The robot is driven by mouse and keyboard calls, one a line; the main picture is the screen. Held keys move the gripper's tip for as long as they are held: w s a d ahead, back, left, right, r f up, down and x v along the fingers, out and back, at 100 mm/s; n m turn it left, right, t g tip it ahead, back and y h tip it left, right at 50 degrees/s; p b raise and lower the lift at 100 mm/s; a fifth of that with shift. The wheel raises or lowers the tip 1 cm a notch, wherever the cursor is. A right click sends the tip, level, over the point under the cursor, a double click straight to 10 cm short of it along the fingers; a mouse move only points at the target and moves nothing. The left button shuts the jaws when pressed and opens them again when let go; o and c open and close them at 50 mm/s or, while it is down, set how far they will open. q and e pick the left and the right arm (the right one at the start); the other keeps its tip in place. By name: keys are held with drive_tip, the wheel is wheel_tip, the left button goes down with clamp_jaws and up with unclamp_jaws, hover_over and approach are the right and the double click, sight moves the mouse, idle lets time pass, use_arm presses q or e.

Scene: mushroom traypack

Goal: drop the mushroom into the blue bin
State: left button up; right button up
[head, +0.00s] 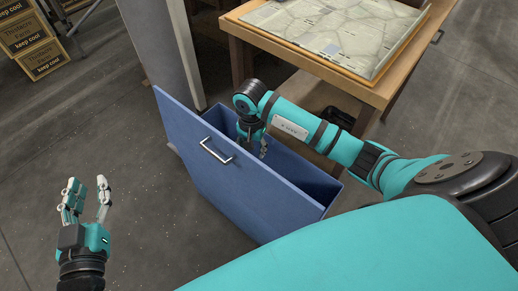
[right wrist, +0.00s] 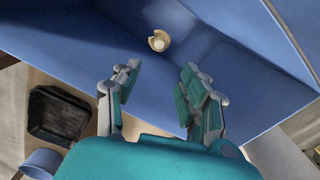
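The blue bin (head: 215,178) is an open, drawer-like box with a metal handle on its front panel. My right gripper (head: 255,146) reaches down inside its opening. In the right wrist view my right gripper (right wrist: 158,88) is open, with its fingers apart and nothing between them. The mushroom (right wrist: 158,40), small and pale, is beyond the fingertips against the blue inside of the bin. I cannot tell whether it rests there or is falling. The mushroom is hidden in the head view. My left gripper (head: 86,200) is open and empty, apart from the bin at the left.
A wooden table (head: 300,62) with a stone-patterned board (head: 335,30) stands behind the bin. A grey panel (head: 160,45) rises behind the bin's left end. Cardboard boxes (head: 30,45) are at the far left. A black container (right wrist: 58,118) lies outside the bin. The floor around my left gripper is clear.

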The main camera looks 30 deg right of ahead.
wheel_tip(320, 180, up, 8)
drive_tip(key=shift+f, duration=0.25)
idle(0.4)
idle(0.3)
